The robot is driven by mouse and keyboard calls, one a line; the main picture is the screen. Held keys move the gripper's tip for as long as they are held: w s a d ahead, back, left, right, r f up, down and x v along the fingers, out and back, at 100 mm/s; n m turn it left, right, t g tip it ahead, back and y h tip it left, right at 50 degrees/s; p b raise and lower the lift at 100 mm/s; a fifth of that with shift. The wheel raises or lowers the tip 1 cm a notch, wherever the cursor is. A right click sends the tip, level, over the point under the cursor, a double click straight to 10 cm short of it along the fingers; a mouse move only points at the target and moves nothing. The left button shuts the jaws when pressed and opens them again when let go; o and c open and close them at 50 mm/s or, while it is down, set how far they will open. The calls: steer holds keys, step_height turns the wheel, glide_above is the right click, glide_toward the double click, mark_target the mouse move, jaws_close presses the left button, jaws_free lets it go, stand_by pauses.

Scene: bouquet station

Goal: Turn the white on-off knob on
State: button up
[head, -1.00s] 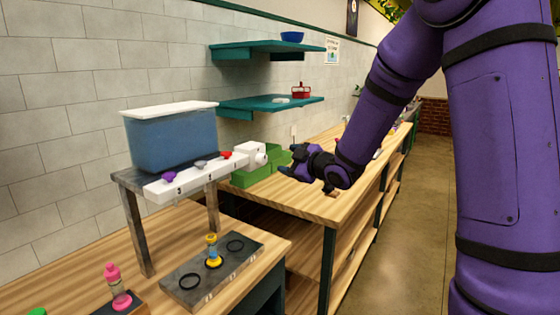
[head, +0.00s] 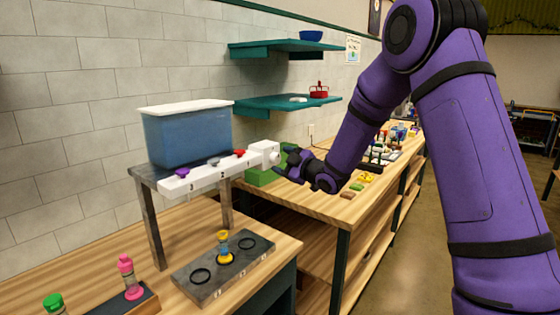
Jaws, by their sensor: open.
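The white on-off knob (head: 275,157) is on the right end of a white box (head: 261,152), which sits at the end of a white valve bar (head: 208,177). My gripper (head: 284,161) is open, its fingers pointing left at the knob. From this view the fingertips are right beside the knob; I cannot tell whether they touch it or are around it. The bar carries a purple knob (head: 182,172), a grey one (head: 213,162) and a red one (head: 239,153), above numerals.
A blue tank (head: 188,138) with a white lid stands on a metal stand behind the bar. A green box (head: 262,177) is below the white box. Teal shelves (head: 285,103) hang on the wall.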

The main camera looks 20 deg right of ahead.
steer(key=shift+x, duration=0.9)
steer(key=c, duration=0.9)
